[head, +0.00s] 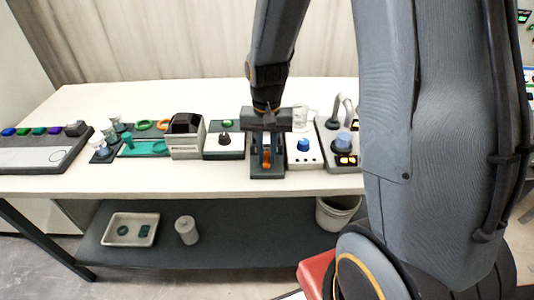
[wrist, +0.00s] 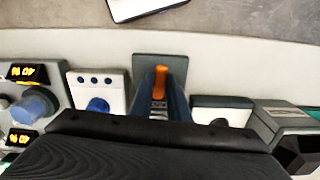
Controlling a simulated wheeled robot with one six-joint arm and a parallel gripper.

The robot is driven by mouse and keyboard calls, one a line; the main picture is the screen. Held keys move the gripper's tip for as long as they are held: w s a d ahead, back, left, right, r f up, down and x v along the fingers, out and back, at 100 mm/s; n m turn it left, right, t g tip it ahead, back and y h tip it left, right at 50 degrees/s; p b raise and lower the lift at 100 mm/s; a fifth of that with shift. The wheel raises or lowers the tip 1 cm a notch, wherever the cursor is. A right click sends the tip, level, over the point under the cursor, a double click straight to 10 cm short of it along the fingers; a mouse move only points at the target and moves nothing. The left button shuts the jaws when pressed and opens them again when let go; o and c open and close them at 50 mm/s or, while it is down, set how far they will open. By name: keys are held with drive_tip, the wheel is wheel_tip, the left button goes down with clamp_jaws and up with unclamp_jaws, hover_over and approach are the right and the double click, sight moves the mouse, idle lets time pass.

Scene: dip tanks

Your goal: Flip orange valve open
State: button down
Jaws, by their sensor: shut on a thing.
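The orange valve (head: 266,160) is a small upright-looking lever on a dark grey base plate (head: 267,173) near the table's front edge. In the wrist view the orange lever (wrist: 160,80) shows between the fingers, over the grey plate (wrist: 142,68). My gripper (head: 266,148) reaches down from above, with its two blue-grey fingers on either side of the lever. In the wrist view my gripper (wrist: 160,95) is shut on the orange lever. The lower part of the valve is mostly hidden by the fingers and the gripper body.
A white box with a blue knob (head: 303,146) stands close on the right. A panel with a green button (head: 227,124) is close on the left, beside a grey printer-like box (head: 186,138). A glass beaker (head: 299,115) stands behind. The table's front strip (head: 200,183) is clear.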

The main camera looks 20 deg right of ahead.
sight(267, 159)
drive_tip(key=shift+n, duration=0.7)
drive_tip(key=c, duration=1.7)
unclamp_jaws()
drive_tip(key=shift+r+b, duration=0.45)
drive_tip(key=shift+r, duration=3.45)
drive_tip(key=shift+s, duration=0.15)
drive_tip(key=s+n, duration=0.1)
drive_tip(key=s, duration=0.2)
drive_tip(key=s+f+n+t, duration=0.1)
drive_tip(key=s, duration=0.2)
drive_tip(key=s+f+n, duration=0.1)
drive_tip(key=s, duration=0.2)
drive_tip(key=shift+s, duration=0.15)
